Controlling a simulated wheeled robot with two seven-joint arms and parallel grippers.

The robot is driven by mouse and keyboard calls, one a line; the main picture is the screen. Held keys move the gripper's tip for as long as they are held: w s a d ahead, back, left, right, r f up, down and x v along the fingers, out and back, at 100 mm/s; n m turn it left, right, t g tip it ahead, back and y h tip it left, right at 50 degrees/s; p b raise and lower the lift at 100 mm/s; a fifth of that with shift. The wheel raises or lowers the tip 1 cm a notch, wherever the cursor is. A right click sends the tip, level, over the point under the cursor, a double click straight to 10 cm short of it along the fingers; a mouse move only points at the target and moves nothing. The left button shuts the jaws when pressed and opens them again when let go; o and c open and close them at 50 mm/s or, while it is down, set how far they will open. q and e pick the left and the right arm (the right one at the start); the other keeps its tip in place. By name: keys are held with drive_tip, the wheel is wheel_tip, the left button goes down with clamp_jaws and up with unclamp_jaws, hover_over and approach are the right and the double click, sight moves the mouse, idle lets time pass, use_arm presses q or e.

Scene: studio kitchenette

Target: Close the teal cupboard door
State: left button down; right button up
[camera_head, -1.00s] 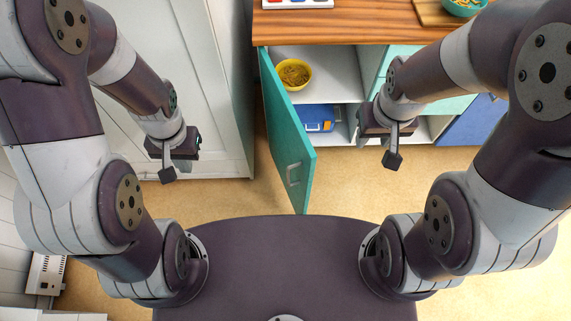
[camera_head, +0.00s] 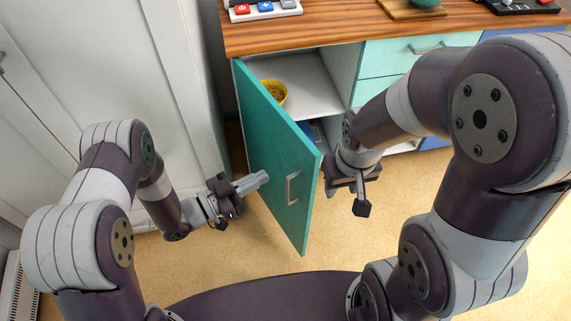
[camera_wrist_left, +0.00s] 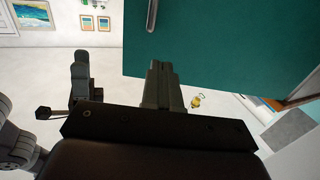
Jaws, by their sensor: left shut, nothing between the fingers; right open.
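The teal cupboard door (camera_head: 272,150) stands open, hinged at the left of the cupboard and swung out toward me. Its metal handle (camera_head: 291,187) is near the free edge. My left gripper (camera_head: 262,178) is shut and empty at the outer face of the door, left of the handle; I cannot tell whether it touches. In the left wrist view the shut fingers (camera_wrist_left: 160,68) point at the teal door (camera_wrist_left: 225,45), with the handle (camera_wrist_left: 152,14) at the top. My right gripper (camera_head: 350,195) is open and empty, right of the door's free edge, in front of the cupboard opening.
Inside the cupboard a yellow bowl (camera_head: 274,92) sits on a shelf (camera_head: 310,88); a blue thing below is mostly hidden. A wooden counter (camera_head: 330,30) lies above. A tall white cabinet (camera_head: 165,70) stands close on the left. The floor (camera_head: 210,262) before the door is clear.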

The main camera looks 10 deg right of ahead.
sight(297, 158)
use_arm(q)
drive_tip(key=b+x, duration=0.1)
drive_tip(key=x, duration=0.7)
drive_tip(key=shift+w+d, duration=0.15)
drive_tip(key=shift+w, duration=0.05)
